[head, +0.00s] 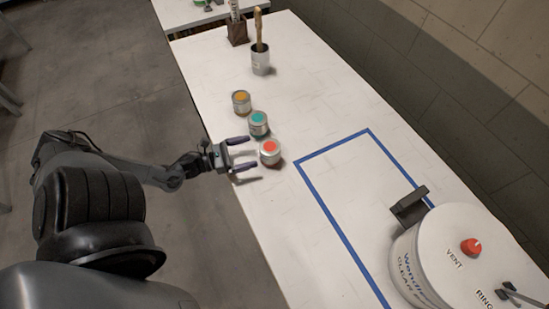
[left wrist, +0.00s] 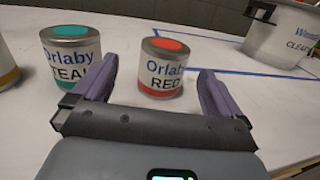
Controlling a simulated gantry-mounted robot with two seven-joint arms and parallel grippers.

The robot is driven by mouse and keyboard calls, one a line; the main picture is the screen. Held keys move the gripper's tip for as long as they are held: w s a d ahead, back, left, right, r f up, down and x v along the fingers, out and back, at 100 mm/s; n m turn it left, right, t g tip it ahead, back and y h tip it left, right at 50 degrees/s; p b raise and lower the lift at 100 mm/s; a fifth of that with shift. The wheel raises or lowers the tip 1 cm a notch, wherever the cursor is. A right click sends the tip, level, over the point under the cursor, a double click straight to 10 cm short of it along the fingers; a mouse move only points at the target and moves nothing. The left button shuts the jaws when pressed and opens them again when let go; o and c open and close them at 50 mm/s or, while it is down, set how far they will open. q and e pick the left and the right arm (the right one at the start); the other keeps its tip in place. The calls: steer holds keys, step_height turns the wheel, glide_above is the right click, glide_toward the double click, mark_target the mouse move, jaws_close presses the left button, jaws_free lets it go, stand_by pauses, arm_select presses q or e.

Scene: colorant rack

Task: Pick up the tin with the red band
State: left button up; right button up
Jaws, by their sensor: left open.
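The tin with the red band (head: 270,152) stands upright on the white table, nearest of a row of three tins. In the left wrist view the red tin (left wrist: 162,68) has a red lid centre and a label reading "Orlaby RED". My left gripper (head: 252,161) is open beside it, with its fingertips pointing at the tin. In the left wrist view the tin shows between and beyond the two purple fingers (left wrist: 155,90), with nothing held. My right gripper is not in view.
A cup with a brush (head: 260,62) stands farther back. A large white tub (head: 407,262) stands at the right.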

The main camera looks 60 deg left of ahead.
mark_target(275, 148)
arm_select(q)
steer(key=shift+s+f, duration=0.25)
steer(key=shift+f, duration=0.4)
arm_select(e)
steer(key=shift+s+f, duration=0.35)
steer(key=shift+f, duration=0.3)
arm_select(q)
steer(key=shift+w+d+f, duration=0.1)
steer(key=shift+d+f, duration=0.05)
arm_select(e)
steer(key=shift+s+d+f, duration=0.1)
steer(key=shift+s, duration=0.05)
arm_select(q)
steer(key=b+x, duration=0.1)
steer(key=x, duration=0.3)
steer(key=shift+w, duration=0.25)
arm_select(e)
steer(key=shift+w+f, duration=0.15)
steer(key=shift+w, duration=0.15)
arm_select(q)
steer(key=shift+d+b+x, duration=0.15)
steer(key=shift+b+x, duration=0.05)
steer(key=shift+x, duration=1.3)
steer(key=shift+d+b+x, duration=0.15)
steer(key=shift+b+x, duration=0.05)
steer(key=shift+x, duration=1.3)
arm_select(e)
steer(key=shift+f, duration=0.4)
arm_select(q)
steer(key=shift+s, duration=0.1)
